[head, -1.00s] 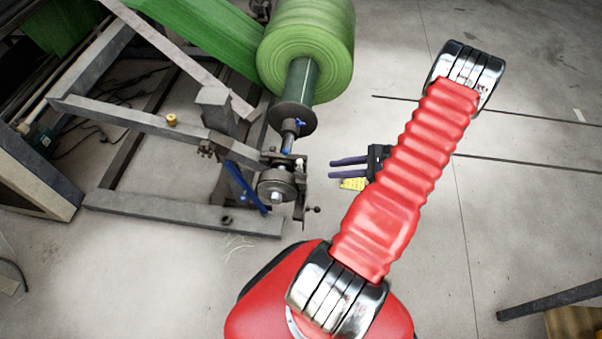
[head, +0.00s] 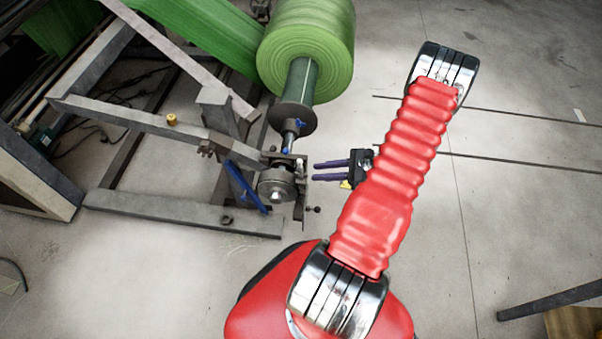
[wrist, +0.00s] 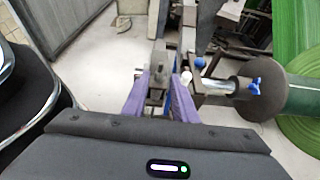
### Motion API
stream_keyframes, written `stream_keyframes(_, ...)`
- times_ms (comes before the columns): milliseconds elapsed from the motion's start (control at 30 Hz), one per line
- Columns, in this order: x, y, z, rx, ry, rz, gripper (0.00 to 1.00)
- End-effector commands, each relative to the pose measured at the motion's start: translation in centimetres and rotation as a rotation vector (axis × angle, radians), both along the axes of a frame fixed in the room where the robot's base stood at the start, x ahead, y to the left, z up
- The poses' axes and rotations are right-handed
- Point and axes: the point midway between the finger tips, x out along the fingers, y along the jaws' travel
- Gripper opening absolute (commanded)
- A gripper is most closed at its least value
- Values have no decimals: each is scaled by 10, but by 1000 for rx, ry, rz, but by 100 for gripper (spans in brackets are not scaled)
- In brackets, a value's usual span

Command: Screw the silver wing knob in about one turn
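A small pale silver knob (head: 299,166), which I take to be the silver wing knob, sits on the bracket at the end of the roll's shaft. It also shows as a pale blob in the wrist view (wrist: 186,77); its wings cannot be made out. My gripper (head: 315,172) points left at the bracket, its two purple fingers apart, level and empty. The tips are just right of the bracket, apparently short of the knob. In the wrist view my gripper (wrist: 160,75) has the bracket's dark parts showing between and beyond its fingers.
A blue wing knob (wrist: 254,87) is on the shaft beside the dark disc (head: 294,118). The green roll (head: 305,50) stands behind. A round metal housing (head: 277,185) and a blue lever (head: 246,187) are close below left. Open floor lies to the right.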

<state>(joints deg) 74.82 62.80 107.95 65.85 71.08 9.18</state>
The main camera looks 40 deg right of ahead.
Motion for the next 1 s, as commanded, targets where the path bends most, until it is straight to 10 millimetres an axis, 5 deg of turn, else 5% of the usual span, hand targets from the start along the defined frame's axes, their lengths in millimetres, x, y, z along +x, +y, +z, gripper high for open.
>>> stream_keyframes(500, 54, 39, -27, 0, 0, 1, 26)
stream_keyframes(867, 58, 42, -30, -1, 0, 0, 26)
stream_keyframes(1000, 58, 42, -30, -1, -1, 0, 18)
